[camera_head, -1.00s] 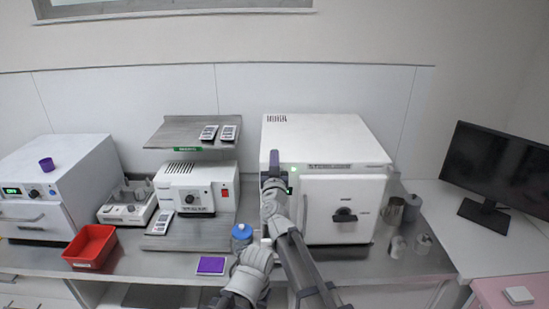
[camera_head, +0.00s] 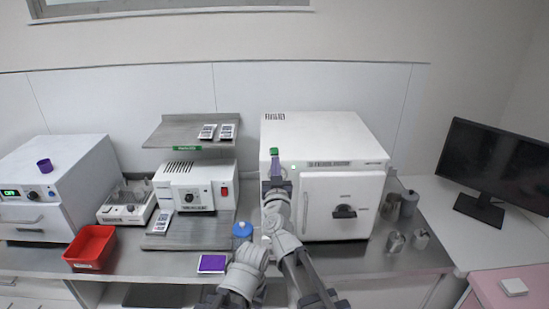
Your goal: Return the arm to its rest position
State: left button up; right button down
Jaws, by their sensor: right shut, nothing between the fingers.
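My right arm rises from the bottom edge of the head view, bent with two links side by side. Its gripper (camera_head: 275,164) points up and away, in front of the left edge of the white sterilizer (camera_head: 325,139). The gripper is shut and holds nothing that I can see. A small green patch shows at its tip. My left gripper is not in view.
The metal bench holds a red tray (camera_head: 91,247), a purple pad (camera_head: 212,264), a blue-capped bottle (camera_head: 242,231) beside my arm, and a white device (camera_head: 196,186). Metal cups (camera_head: 396,241) stand right of the sterilizer. A monitor (camera_head: 494,168) stands at far right.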

jog(key=v, duration=0.2)
jog(key=shift+s+f+b, duration=0.3)
jog(key=shift+f+b, duration=0.05)
jog(key=shift+f, duration=0.05)
jog(key=shift+a, duration=0.15)
jog(key=s+f+n+g+y, duration=0.25)
jog(key=f+g, duration=0.25)
jog(key=f, duration=0.3)
jog(key=s+f+n+g+y, duration=0.25)
jog(key=f+g, duration=0.25)
jog(key=f, duration=0.3)
jog(key=s+d+f+m+g+h, duration=0.3)
jog(key=s+d+f+g, duration=0.2)
jog(key=s+d, duration=0.35)
jog(key=s+d+f+m+g+h, duration=0.2)
jog(key=s+d+f+g, duration=0.4)
jog(key=s, duration=0.3)
jog(key=s+a+f+n+h+b, duration=0.1)
jog(key=s+a, duration=0.4)
jog(key=a, duration=0.5)
jog(key=n+b, duration=0.1)
jog(key=n, duration=0.1)
jog(key=shift+s+a+f+n, duration=0.3)
jog(key=shift+s+n, duration=0.1)
